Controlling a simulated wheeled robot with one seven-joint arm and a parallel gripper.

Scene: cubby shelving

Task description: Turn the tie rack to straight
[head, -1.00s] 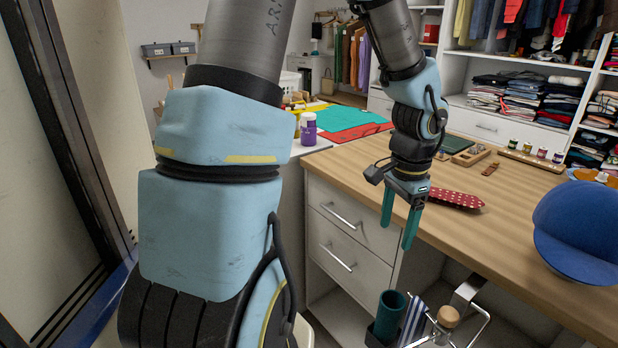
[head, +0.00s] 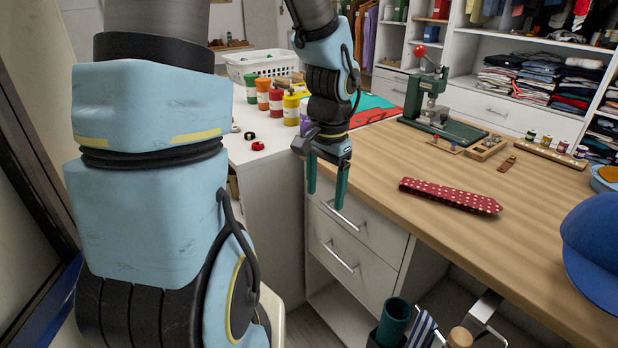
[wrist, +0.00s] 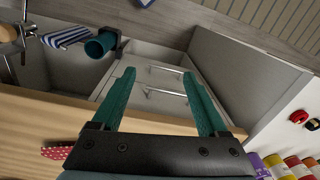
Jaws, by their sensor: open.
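The tie rack (head: 485,310) is at the bottom edge of the head view, below the bench top, partly cut off. It has chrome bars and a round wooden knob (head: 460,337). A blue-and-white striped tie (head: 422,328) hangs beside the knob. In the wrist view the rack's chrome bars (wrist: 30,27) are at the upper left, with the striped tie (wrist: 68,37) next to them. My gripper (head: 325,197) is open and empty in front of the drawers, apart from the rack and to its upper left. In the wrist view its fingers (wrist: 160,75) point towards the drawers.
A teal cylinder (head: 393,322) in a black holder stands just left of the striped tie. White drawers (head: 345,235) are behind my gripper. The wooden bench (head: 450,155) carries a red dotted tie (head: 450,196), a green press (head: 430,100) and a blue cap (head: 595,240).

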